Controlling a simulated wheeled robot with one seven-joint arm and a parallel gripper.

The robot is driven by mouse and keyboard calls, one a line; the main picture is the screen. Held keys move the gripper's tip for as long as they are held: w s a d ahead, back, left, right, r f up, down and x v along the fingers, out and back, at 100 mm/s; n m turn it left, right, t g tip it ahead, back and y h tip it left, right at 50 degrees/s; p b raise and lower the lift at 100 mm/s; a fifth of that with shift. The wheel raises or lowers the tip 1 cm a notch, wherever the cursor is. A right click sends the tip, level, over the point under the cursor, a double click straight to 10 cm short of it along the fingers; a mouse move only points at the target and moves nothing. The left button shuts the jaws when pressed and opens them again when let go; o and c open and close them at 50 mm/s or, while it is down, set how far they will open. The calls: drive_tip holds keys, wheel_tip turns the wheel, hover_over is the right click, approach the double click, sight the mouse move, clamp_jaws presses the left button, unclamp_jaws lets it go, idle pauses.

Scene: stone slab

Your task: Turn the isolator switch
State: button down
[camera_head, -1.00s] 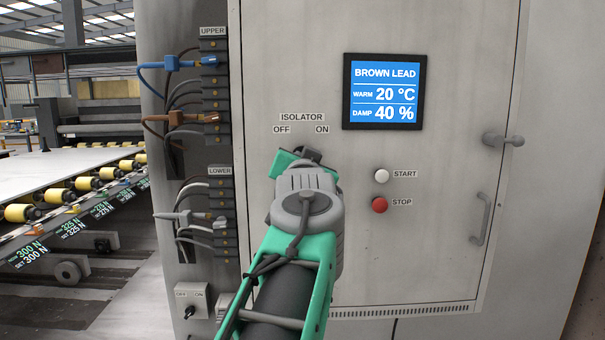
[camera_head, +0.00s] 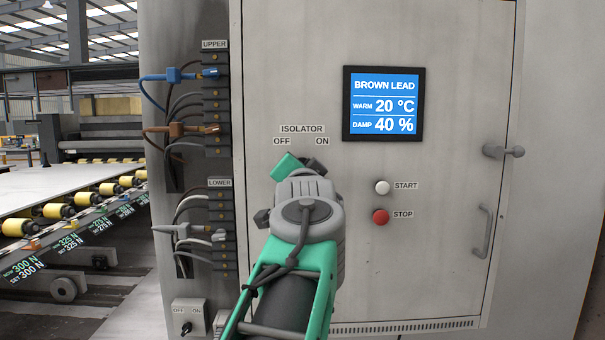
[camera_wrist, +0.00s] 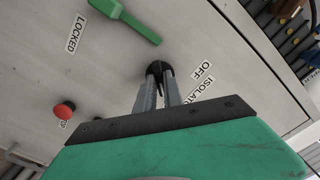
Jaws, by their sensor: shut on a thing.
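The black isolator switch knob (camera_wrist: 156,67) shows in the wrist view between my two grey fingertips. My gripper (camera_wrist: 161,80) is shut on it. In the head view my gripper (camera_head: 299,164) is at the cabinet just below the ISOLATOR label (camera_head: 302,129), and its green body and my grey wrist hide the knob. The OFF label (camera_head: 281,141) and ON label (camera_head: 322,141) are clear there. The OFF label also shows beside the knob in the wrist view (camera_wrist: 202,71). The knob's exact pointing direction cannot be told.
A green lever (camera_wrist: 126,19) by a LOCKED label (camera_wrist: 75,34) is near the knob. The white START button (camera_head: 382,187) and red STOP button (camera_head: 380,217) are to the right. Cable terminals (camera_head: 214,110) line the left. A screen (camera_head: 384,104) and door handle (camera_head: 484,230) are clear of my arm.

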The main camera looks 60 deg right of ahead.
drive_tip(key=c, duration=1.5)
unclamp_jaws()
drive_tip(key=shift+o, duration=0.2)
drive_tip(key=b+v, duration=0.1)
drive_tip(key=v, duration=0.6)
drive_tip(key=shift+s+a, duration=0.15)
drive_tip(key=shift+a, duration=0.25)
